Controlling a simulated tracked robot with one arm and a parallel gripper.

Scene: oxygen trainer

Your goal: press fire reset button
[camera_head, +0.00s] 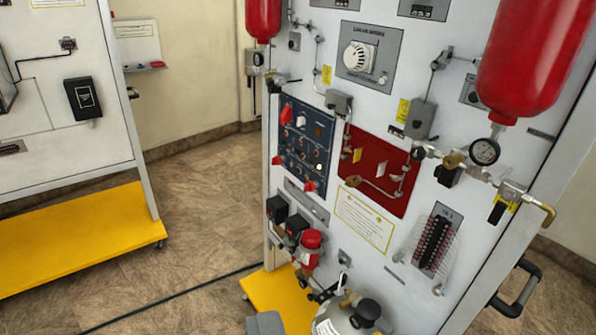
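A dark blue control panel (306,146) is on the left part of the white trainer board. It carries several small knobs and buttons, red switch parts along its left and lower edges, and one small bright white spot (319,167) at the lower right. The labels are too small to read, so I cannot tell which control is the fire reset button. I cannot make out my gripper in this view.
Red cylinders (530,55) and a gauge (485,151) stick out from the board. A red panel (375,168) is beside the blue one. Black and red fittings (311,239) protrude below. Another board with a yellow base (75,238) stands left; open floor lies between, crossed by a cable.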

